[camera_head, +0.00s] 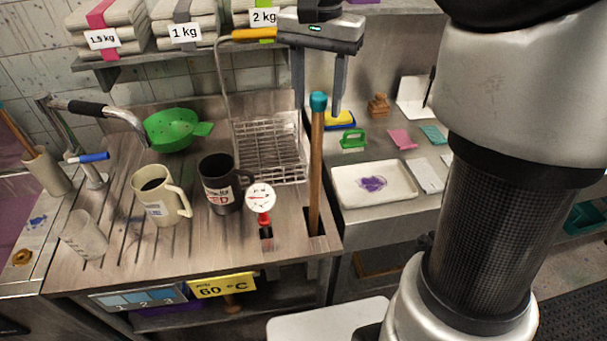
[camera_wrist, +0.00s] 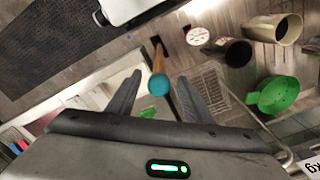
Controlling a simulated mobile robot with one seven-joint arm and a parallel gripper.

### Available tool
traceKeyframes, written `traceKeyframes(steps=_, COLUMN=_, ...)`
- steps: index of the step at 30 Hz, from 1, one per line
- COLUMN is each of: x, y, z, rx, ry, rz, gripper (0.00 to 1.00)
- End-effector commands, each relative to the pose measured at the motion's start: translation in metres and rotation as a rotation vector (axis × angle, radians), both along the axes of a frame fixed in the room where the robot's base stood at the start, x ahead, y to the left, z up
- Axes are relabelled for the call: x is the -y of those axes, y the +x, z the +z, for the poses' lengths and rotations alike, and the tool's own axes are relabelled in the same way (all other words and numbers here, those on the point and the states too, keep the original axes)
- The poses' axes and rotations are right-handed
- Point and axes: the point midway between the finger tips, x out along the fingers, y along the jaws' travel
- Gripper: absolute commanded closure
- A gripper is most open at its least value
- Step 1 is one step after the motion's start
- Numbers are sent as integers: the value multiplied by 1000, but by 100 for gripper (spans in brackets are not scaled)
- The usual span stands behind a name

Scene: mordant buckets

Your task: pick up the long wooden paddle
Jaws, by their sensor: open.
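The long wooden paddle (camera_head: 316,170) stands upright in a square slot at the front right of the wooden counter, its lower end hidden. Its teal top end (camera_head: 318,101) points up. My gripper (camera_head: 317,109) is open and empty, fingers pointing down, with one finger on each side of the teal end in the picture. In the wrist view, the teal end (camera_wrist: 159,86) shows between the two open fingertips (camera_wrist: 159,77), with clear gaps on both sides. How far the fingers reach down past it is hard to tell.
A dial thermometer (camera_head: 261,200), a dark mug (camera_head: 220,183) and a cream jug (camera_head: 160,195) stand left of the paddle. A wire rack (camera_head: 268,150) is behind it. A white tray (camera_head: 373,185) lies to the right. A shelf with cloth stacks (camera_head: 185,25) is at the upper left.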

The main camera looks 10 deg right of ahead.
Motion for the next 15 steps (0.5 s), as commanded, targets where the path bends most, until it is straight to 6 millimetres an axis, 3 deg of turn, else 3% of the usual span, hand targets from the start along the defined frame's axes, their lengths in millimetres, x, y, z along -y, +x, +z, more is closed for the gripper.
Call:
traceKeyframes(steps=3, x=0, y=-1, z=-20, rx=-4, ry=0, rz=0, gripper=54)
traceKeyframes(steps=11, x=0, y=0, z=-39, rx=-1, ry=0, rz=0, gripper=54)
traceKeyframes(steps=15, x=1, y=0, z=-60, rx=-4, ry=0, rz=0, gripper=54)
